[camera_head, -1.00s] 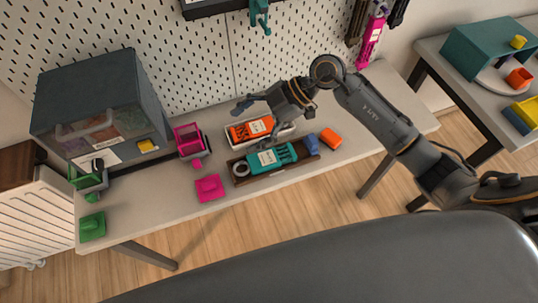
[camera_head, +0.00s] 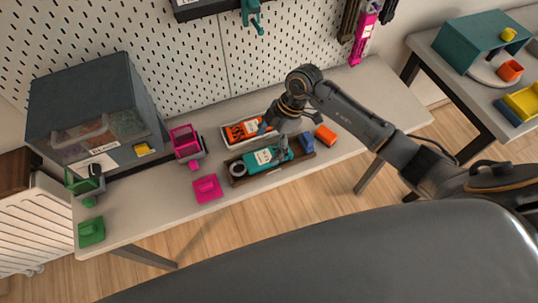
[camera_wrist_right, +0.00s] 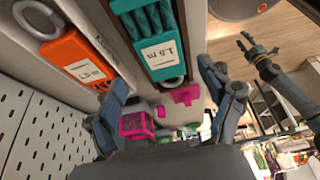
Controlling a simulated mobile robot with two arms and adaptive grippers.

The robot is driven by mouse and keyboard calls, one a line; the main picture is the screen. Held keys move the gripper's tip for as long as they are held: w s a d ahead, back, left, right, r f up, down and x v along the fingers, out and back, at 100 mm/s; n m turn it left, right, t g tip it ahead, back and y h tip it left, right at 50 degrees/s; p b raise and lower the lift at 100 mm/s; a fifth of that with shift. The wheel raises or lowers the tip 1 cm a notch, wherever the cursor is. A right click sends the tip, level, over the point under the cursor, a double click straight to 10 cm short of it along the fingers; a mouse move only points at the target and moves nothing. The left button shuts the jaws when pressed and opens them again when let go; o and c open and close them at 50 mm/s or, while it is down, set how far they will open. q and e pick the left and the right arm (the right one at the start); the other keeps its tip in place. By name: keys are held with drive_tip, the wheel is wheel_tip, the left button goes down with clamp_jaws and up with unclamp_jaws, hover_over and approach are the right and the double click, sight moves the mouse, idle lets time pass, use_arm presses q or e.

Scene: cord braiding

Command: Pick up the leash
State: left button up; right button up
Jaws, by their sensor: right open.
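Two cord bundles with white labels lie on the bench; I cannot tell which is the leash. The orange bundle (camera_head: 240,132) is in a white tray (camera_head: 228,144). The teal bundle (camera_head: 262,158) is in a brown tray (camera_head: 237,181) with a grey ring (camera_head: 238,169). The wrist view shows the orange bundle (camera_wrist_right: 78,62) and teal bundle (camera_wrist_right: 158,45), both ahead of the fingers. My right gripper (camera_head: 275,138) is open, pointing down over the trays, and hides part of both bundles. My left gripper (camera_wrist_right: 257,48) shows only in the wrist view, at upper right, with fingers spread.
A pink block (camera_head: 207,187) and pink holder (camera_head: 186,143) lie left. A grey cabinet (camera_head: 95,100) stands at far left; the pegboard (camera_head: 190,60) is behind. The bench's right end is clear.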

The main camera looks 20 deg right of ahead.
sight(260, 157)
drive_tip(key=x, duration=0.2)
drive_tip(key=p+x, duration=0.1)
drive_tip(key=shift+s+a+f, duration=0.2)
drive_tip(key=shift+a+f, duration=0.25)
drive_tip(key=shift+f, duration=0.4)
drive_tip(key=c, duration=1.4)
drive_tip(key=shift+r, duration=0.15)
drive_tip(key=shift+r, duration=0.25)
wheel_tip(260, 157, up, 2)
drive_tip(key=shift+w+r+b, duration=0.1)
drive_tip(key=shift+r+b, duration=0.05)
drive_tip(key=shift+b, duration=0.4)
drive_tip(key=s+r+b, duration=0.1)
drive_tip(key=s+r, duration=0.9)
drive_tip(key=s, duration=0.4)
drive_tip(key=shift+d, duration=0.3)
